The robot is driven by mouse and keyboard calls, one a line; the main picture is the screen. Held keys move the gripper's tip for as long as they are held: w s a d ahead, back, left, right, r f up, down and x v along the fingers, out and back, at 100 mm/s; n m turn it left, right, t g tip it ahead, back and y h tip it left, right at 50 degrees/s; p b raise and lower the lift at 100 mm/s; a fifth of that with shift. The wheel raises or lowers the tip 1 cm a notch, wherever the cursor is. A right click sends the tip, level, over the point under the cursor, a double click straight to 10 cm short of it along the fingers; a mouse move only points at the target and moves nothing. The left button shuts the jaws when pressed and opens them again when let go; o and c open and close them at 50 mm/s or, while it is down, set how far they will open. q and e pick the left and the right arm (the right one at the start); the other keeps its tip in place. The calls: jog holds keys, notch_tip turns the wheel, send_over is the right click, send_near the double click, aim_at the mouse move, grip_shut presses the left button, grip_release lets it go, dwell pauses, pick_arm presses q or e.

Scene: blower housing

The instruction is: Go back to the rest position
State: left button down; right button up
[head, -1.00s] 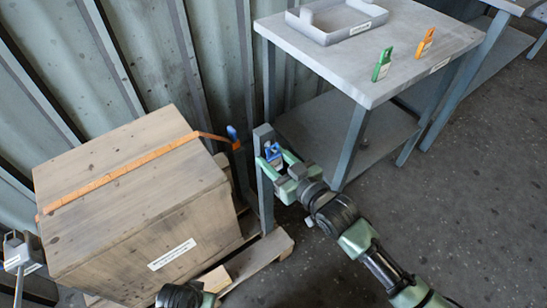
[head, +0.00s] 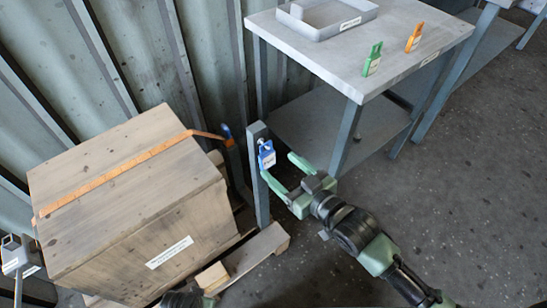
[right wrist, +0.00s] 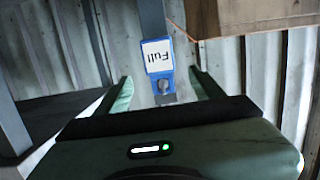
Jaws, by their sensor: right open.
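My right gripper (head: 279,168) is open and empty, a little to the right of and below a blue tag in the head view. The blue tag (head: 266,155) with a white label hangs on a grey post (head: 259,185). In the right wrist view the tag (right wrist: 158,68) reads "Full" upside down. It appears between the spread fingers of the right gripper (right wrist: 160,78), apart from both. My left gripper is not in view; only a dark piece of an arm shows at the bottom edge of the head view.
A wooden crate (head: 120,195) with an orange strap (head: 125,172) stands on a pallet (head: 255,250) at left. A grey table (head: 330,62) at upper right holds a grey tray (head: 325,35), a green tag (head: 372,60) and an orange tag (head: 414,38). The floor at right is clear.

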jog(key=s+d+f+m+g+h, duration=0.1)
jog(key=s+d+f+g+h, duration=0.15)
jog(key=f, duration=0.45)
jog(key=s+d+f+m+g+h, duration=0.15)
jog(key=d+f, duration=0.25)
jog(key=f, duration=0.4)
jog(key=s+d+f+m+g+h, duration=0.1)
jog(key=s+d+f+h, duration=0.25)
jog(key=f, duration=0.35)
jog(key=s+d+f+m+g+h, duration=0.1)
jog(key=s+d+f+g, duration=0.2)
jog(key=s+f, duration=0.4)
jog(key=s+d+f+m+g+h, duration=0.1)
jog(key=s+d+f+g, duration=0.15)
jog(key=s+f, duration=0.45)
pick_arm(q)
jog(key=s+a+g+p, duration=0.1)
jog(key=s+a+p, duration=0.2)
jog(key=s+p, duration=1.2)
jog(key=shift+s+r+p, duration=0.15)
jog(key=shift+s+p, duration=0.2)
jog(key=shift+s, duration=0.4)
pick_arm(e)
jog(key=s+d, duration=0.1)
jog(key=s, duration=0.8)
jog(key=s+d+r+g, duration=0.1)
jog(key=s+d, duration=0.1)
jog(key=s, duration=0.8)
jog(key=shift+d+n, duration=0.25)
jog(key=shift+n, duration=0.1)
